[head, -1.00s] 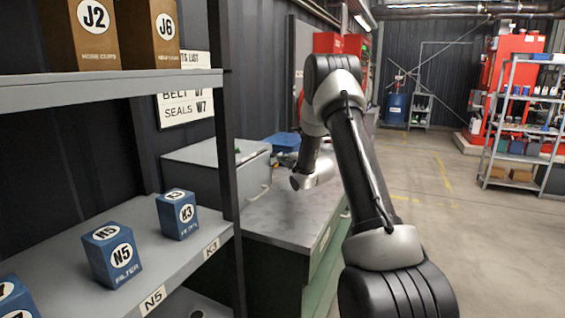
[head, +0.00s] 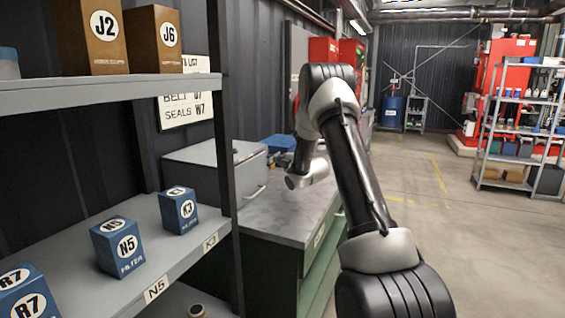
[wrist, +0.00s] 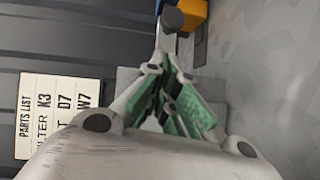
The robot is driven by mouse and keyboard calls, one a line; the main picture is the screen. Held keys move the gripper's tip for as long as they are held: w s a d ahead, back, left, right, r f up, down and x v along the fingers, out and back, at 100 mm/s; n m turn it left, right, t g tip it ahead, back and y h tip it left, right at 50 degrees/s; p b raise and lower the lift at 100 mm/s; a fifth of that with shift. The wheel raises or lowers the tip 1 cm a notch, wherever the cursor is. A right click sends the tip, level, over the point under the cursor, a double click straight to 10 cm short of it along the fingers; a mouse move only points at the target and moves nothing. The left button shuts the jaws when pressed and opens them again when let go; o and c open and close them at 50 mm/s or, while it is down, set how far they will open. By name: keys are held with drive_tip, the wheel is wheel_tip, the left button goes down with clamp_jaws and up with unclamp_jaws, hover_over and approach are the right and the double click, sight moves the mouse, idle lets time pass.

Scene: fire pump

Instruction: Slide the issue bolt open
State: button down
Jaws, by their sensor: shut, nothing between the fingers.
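My gripper (wrist: 164,62) shows in the wrist view with its fingers together and green pads along them. A dark round knob on a grey stem (wrist: 173,19) lies just beyond the fingertips, at the top of that view. I cannot tell whether it is part of the issue bolt, or whether the fingers touch it. In the head view my arm reaches over the grey bench (head: 286,214) by a grey cabinet (head: 212,170). My fingers are hidden there, and I cannot make out the bolt.
A shelf (head: 190,245) with blue boxes stands close on the left. A parts list board (wrist: 58,118) hangs on the dark wall. A yellow item (wrist: 194,14) is near the knob. The floor (head: 410,215) to the right is clear; a grey rack (head: 515,130) stands beyond.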

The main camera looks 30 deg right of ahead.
drive_tip(key=s+r, duration=0.1)
drive_tip(key=s, duration=0.9)
drive_tip(key=s+a+r+m+g+h, duration=0.2)
drive_tip(key=s+a+r+m+g, duration=0.3)
drive_tip(key=s+r+m, duration=0.5)
drive_tip(key=s+a+m+g, duration=0.2)
drive_tip(key=s+a, duration=0.1)
drive_tip(key=s, duration=0.9)
drive_tip(key=s+a+m+g, duration=0.2)
drive_tip(key=s+a+g, duration=0.1)
drive_tip(key=s, duration=0.9)
drive_tip(key=s+a+m+g+y, duration=0.1)
drive_tip(key=s+a+m+g, duration=0.1)
drive_tip(key=s, duration=1)
drive_tip(key=a+m, duration=0.1)
drive_tip(key=a, duration=0.1)
drive_tip(key=shift+s+a+g, duration=0.2)
drive_tip(key=shift+a+g, duration=0.1)
drive_tip(key=shift+a, duration=0.1)
